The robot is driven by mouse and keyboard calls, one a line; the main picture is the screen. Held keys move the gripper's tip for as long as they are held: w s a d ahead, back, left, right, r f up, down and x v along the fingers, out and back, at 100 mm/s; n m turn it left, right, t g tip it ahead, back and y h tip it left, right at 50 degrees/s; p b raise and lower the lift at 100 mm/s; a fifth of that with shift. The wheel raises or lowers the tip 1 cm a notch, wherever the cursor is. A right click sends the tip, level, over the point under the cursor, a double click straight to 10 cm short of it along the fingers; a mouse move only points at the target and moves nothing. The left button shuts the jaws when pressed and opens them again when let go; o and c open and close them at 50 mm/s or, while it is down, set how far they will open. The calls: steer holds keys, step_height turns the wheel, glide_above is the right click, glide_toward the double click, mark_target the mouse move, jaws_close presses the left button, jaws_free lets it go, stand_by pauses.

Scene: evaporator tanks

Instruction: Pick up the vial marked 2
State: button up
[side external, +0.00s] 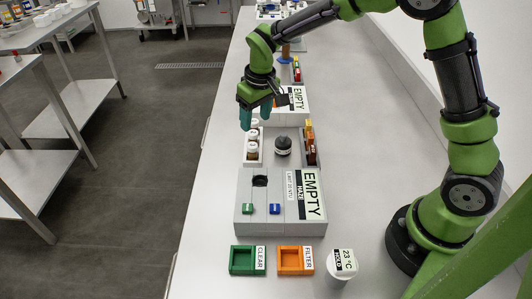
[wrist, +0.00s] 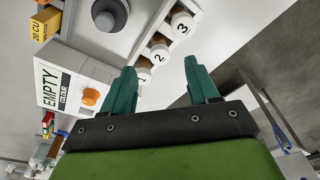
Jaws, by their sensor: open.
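The vial marked 2 (wrist: 160,55) has a white cap and stands in a row in a pale rack (wrist: 139,48). The vial marked 3 (wrist: 182,27) is on one side of it; another white-capped vial (wrist: 143,75), partly behind a finger, is on the other. In the side external view the rack (side external: 253,161) holds the white-capped vials, their numbers too small to read. My gripper (side external: 257,115) is above the far end of the rack. In the wrist view my gripper (wrist: 160,66) has its teal fingers apart with nothing held, and the vial marked 2 shows between and beyond the tips.
A black knob (side external: 283,145) is right of the rack, with coloured blocks (side external: 310,145) beyond it. A grey unit labelled EMPTY HAZE (side external: 275,226) is nearer the camera. Green (side external: 242,260) and orange (side external: 290,260) trays and a white round container (side external: 342,265) stand in front.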

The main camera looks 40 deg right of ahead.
mark_target(253, 132)
steer(key=shift+w+f, duration=0.25)
steer(key=shift+f, duration=0.85)
steer(key=shift+w+f, duration=0.2)
steer(key=shift+f, duration=0.95)
steer(key=shift+w+f, duration=0.25)
steer(key=shift+f, duration=0.85)
jaws_close()
